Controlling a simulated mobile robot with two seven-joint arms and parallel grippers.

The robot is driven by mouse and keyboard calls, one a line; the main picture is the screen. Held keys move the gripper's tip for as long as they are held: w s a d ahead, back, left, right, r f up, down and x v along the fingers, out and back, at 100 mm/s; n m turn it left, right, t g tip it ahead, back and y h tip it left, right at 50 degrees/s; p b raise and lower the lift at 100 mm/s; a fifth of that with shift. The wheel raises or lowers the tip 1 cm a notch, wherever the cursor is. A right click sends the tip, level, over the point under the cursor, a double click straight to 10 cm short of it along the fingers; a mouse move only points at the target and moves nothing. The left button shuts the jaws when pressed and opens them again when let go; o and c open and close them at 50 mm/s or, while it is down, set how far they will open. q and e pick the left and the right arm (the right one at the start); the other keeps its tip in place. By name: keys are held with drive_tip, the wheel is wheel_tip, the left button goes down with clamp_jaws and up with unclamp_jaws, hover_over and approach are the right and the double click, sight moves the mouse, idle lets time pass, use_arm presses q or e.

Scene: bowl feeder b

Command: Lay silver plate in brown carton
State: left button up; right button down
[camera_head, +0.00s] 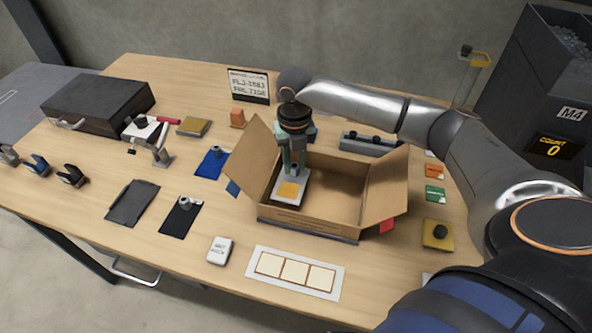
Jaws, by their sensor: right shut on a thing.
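The brown carton (310,222) stands open near the middle of the table with its flaps spread outward. My right gripper (292,172) points down into the carton's left part. It is shut on the silver plate (279,198), a flat light-grey piece with an orange-yellow square on its face. The plate is inside the carton near its left wall. I cannot tell whether it touches the carton floor. The right part of the carton looks empty. My left gripper is not in view.
A black case (98,104) stands at the back left. A white strip with three cream squares (295,272) lies in front of the carton. A yellow block with a black knob (437,235) is at the right. A white card sign (249,86) stands behind.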

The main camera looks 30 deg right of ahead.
sight(296, 165)
drive_tip(key=shift+w+d+f, duration=0.1)
drive_tip(key=shift+d+f, duration=0.05)
drive_tip(key=shift+f, duration=0.8)
drive_tip(key=shift+w+d+f, duration=0.1)
drive_tip(key=shift+f, duration=0.8)
drive_tip(key=shift+s+f, duration=0.1)
drive_tip(key=shift+f, duration=0.05)
drive_tip(key=c, duration=0.7)
unclamp_jaws()
drive_tip(key=shift+o, duration=0.2)
wheel_tip(296, 165, up, 12)
drive_tip(key=shift+r, duration=0.2)
